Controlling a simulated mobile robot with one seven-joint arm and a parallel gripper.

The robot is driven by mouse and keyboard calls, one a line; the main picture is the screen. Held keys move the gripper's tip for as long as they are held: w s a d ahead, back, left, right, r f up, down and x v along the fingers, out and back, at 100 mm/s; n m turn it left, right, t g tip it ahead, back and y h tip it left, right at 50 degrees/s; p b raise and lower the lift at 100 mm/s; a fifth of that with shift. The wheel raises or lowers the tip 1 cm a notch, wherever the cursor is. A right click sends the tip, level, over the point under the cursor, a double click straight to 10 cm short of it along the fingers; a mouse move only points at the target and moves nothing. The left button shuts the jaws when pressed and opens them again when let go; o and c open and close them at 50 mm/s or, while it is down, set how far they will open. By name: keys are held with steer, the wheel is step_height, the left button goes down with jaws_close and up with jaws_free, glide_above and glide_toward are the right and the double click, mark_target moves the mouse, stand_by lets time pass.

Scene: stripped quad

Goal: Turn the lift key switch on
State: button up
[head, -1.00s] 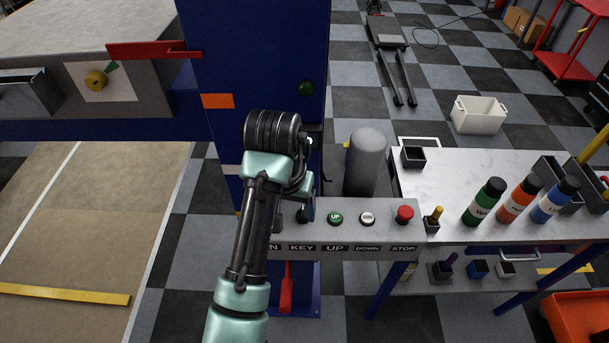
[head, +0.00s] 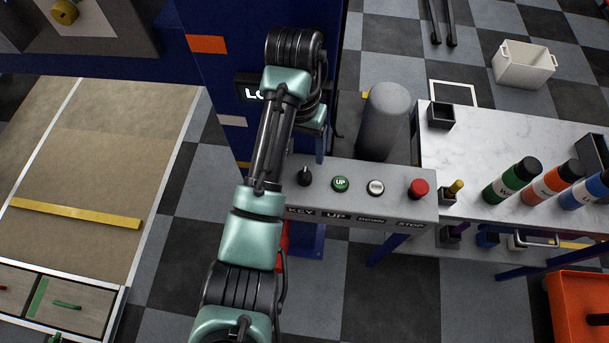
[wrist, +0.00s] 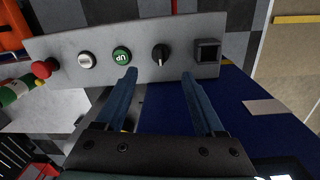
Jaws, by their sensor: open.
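The lift key switch is a black knob (head: 304,176) on the grey control panel (head: 325,172), above the KEY label. In the wrist view the knob (wrist: 160,54) stands between the lines of my two blue fingers, just beyond their tips. My gripper (wrist: 158,75) is open and empty, with a wide gap, and apart from the knob. In the head view my arm hides most of the gripper (head: 319,148), which is behind the panel's far edge. I cannot tell which setting the knob points to.
Right of the knob are the green UP button (head: 340,184), white DOWN button (head: 376,188) and red STOP button (head: 418,188). A black square fitting (wrist: 207,50) is on its other side. A blue column (head: 225,80) and grey cylinder (head: 384,120) stand behind the panel.

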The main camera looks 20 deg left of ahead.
mark_target(304, 174)
steer(key=f, duration=0.9)
steer(key=shift+s+d+f, duration=0.15)
steer(key=shift+d+f, duration=0.05)
jaws_close()
